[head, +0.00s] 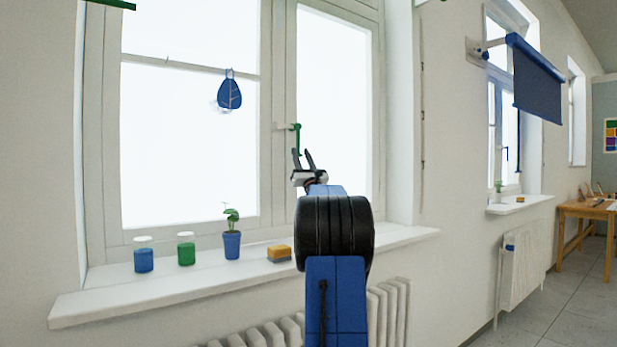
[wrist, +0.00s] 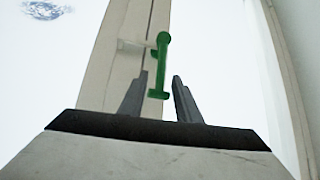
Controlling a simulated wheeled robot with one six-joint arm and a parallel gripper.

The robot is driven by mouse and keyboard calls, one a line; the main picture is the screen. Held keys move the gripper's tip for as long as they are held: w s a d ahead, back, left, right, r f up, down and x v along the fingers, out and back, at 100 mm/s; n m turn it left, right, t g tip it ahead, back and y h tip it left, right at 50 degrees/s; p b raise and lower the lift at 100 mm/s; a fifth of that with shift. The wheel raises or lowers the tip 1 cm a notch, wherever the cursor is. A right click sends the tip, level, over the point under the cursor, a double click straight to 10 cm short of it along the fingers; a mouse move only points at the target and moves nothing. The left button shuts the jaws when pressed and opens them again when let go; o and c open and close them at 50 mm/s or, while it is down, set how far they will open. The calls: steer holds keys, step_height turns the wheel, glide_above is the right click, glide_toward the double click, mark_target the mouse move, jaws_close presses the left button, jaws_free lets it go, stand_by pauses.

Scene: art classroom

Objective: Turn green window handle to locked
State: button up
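The green window handle (head: 298,138) is on the middle frame bar of the near window, a little above my gripper in the head view. In the wrist view the green handle (wrist: 161,66) has its grip running up and down, with its lower end close to the space between my fingertips. My gripper (head: 304,158) is open, with its two fingers apart and pointing up. In the wrist view the gripper (wrist: 162,80) shows nothing clamped between its fingers. I cannot tell whether a finger touches the handle.
The sill (head: 170,285) below holds a blue jar (head: 144,259), a green jar (head: 186,252), a potted plant (head: 232,243) and a sponge (head: 279,253). A radiator (head: 387,305) is under the sill.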

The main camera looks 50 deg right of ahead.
steer(key=v, duration=1.2)
steer(key=shift+f, duration=0.1)
